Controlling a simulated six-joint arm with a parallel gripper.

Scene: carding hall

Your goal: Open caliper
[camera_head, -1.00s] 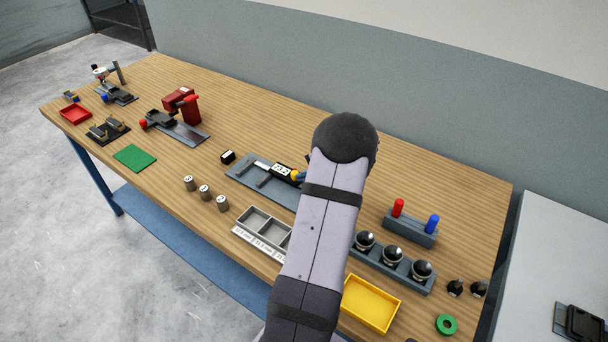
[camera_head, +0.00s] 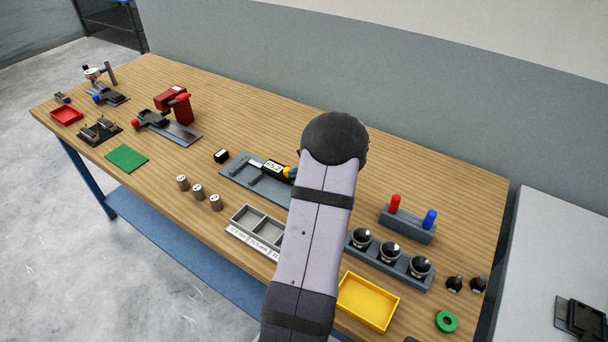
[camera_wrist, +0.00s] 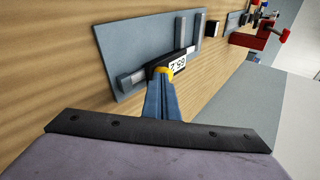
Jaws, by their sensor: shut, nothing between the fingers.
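The caliper lies on a grey plate (camera_head: 240,186) in the middle of the bench, partly hidden by my arm in the head view. Its dark slider with a white display (camera_wrist: 178,64) shows in the wrist view, reading about 65.2. A silver beam (camera_wrist: 131,78) sticks out beyond the slider, and jaws (camera_wrist: 182,32) stand off at its other end. My gripper (camera_wrist: 165,74), with blue fingers and yellow tips, is shut with nothing between the fingers. Its tips are at the slider's edge by the display; whether they touch it I cannot tell.
A three-compartment grey tray (camera_head: 240,236) and several metal cylinders (camera_head: 198,192) stand in front of the plate. A small black block (camera_head: 221,156) is beyond its left end. A yellow tray (camera_head: 367,302) and a rack of dark knobs (camera_head: 391,261) are to the right.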

